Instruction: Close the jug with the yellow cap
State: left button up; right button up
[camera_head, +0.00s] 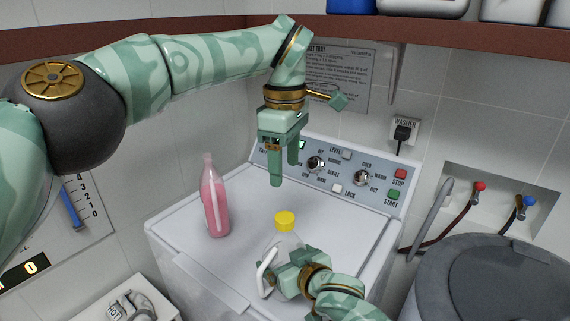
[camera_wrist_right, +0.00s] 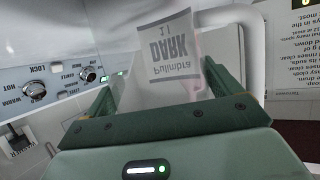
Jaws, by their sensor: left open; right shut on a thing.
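The yellow cap (camera_head: 285,218) shows at the top of the jug's neck in the head view; I cannot tell whether it is seated. The translucent white jug (camera_head: 287,241) stands upright at the front of the washer top, its handle toward the left. My right gripper (camera_head: 289,270) is shut on the jug's body and hides much of it. In the right wrist view the jug (camera_wrist_right: 125,80), with its "DARK" label upside down, lies between the fingers of the right gripper (camera_wrist_right: 172,85). My left gripper (camera_head: 285,174) is open and empty, pointing down above the cap.
A pink bottle (camera_head: 216,205) stands left of the jug on the white washer top (camera_head: 182,222). The washer's control panel (camera_head: 335,172) rises behind. A grey lidded bin (camera_head: 490,275) stands at the right, and a brown shelf (camera_head: 440,29) runs overhead.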

jog(key=o, duration=1.6)
jog(key=shift+s+d+r, duration=0.15)
jog(key=shift+s+d, duration=0.1)
jog(key=shift+s, duration=0.05)
jog(key=p+v, duration=0.4)
jog(key=v, duration=1.1)
jog(key=shift+s+d+p, duration=0.1)
jog(key=shift+s+p, duration=0.1)
jog(key=shift+p, duration=0.15)
